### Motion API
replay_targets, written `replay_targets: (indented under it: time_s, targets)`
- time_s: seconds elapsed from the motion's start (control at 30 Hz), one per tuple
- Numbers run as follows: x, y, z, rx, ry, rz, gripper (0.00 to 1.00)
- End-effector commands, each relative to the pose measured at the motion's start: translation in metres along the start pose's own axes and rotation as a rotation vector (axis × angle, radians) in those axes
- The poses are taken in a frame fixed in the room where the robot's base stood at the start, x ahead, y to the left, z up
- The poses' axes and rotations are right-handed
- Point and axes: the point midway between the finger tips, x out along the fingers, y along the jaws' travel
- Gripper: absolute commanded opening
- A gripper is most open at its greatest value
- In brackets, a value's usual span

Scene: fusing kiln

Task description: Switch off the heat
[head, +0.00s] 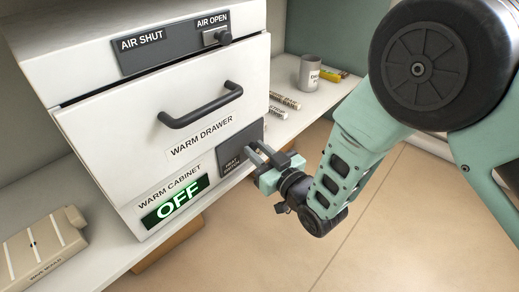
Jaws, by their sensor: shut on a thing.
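The white warm cabinet (128,196) stands on a shelf. Its lit green display (176,202) reads OFF. To the right of the display, low on the front, is a dark heat switch plate (232,162), its small lettering hard to read. My gripper (259,154) is at the right part of this plate, shut on the switch's small handle. The fingers and wrist hide most of the handle, so its position is hard to see.
Above the switch is the closed warm drawer with a dark bar handle (203,106). Higher up, an air slider (222,37) sits at AIR OPEN. A grey cup (309,73) and white sticks (284,100) lie right; a beige mould (45,248) lies left.

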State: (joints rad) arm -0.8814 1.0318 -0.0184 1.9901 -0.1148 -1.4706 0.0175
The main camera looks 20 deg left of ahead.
Motion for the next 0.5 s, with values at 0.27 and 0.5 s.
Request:
replay_targets:
  time_s: [0.27,0.5]
  targets:
    - [-0.0017,-0.006,0.0064,-0.185,0.034,-0.002,0.0]
    - [-0.0018,-0.0064,0.0068,-0.198,0.037,-0.002,0.0]
